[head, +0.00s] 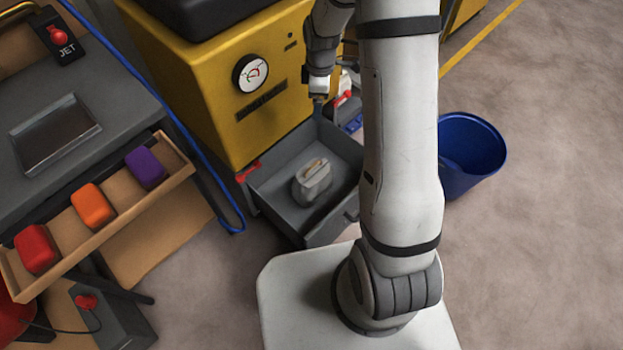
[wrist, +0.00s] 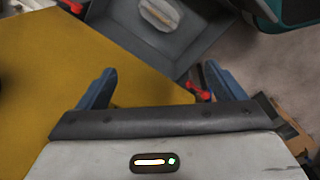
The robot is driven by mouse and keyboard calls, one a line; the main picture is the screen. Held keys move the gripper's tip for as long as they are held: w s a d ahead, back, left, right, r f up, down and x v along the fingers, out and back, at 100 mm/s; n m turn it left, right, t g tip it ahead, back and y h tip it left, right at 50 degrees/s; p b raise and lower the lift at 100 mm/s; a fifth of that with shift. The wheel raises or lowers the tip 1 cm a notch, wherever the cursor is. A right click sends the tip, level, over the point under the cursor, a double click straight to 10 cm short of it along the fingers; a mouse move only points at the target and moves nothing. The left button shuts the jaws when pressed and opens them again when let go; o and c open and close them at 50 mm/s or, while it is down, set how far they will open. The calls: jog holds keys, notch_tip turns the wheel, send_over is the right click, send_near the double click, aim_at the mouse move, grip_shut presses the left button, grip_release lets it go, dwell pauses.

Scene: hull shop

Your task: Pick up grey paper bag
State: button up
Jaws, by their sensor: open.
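The grey paper bag (head: 312,181) sits in an open grey drawer (head: 273,199) at the foot of the yellow machine. Its top is folded, with a tan strip showing. In the wrist view the bag (wrist: 160,15) is at the top edge, partly cut off, inside the drawer (wrist: 118,45). My gripper (wrist: 160,85) is open, with its two blue fingers spread and nothing between them. The bag lies beyond the fingertips, apart from them.
The yellow machine (head: 209,82) with a gauge stands behind the drawer. A wooden tray (head: 117,225) with red, orange and purple blocks is at the left. A blue bucket (head: 468,158) stands on the floor at the right. A blue hose (head: 196,148) runs down beside the machine.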

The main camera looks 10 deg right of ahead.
aim_at(313, 167)
jog(key=w+f+n+b, duration=0.1)
jog(key=f+n+b, duration=0.2)
jog(key=f, duration=0.9)
jog(key=w+f+n+b, duration=0.1)
jog(key=f+n+b, duration=0.1)
jog(key=f, duration=1.1)
jog(key=w+f+n+g+b, duration=0.1)
jog(key=f+n, duration=0.4)
jog(key=f, duration=0.8)
jog(key=shift+w+b, duration=0.55)
jog(key=shift+b, duration=0.75)
notch_tip(313, 167, down, 6)
jog(key=shift+w+a+r+b, duration=0.1)
jog(key=shift+b, duration=0.95)
jog(key=shift+c, duration=0.2)
jog(key=shift+r, duration=0.1)
grip_shut()
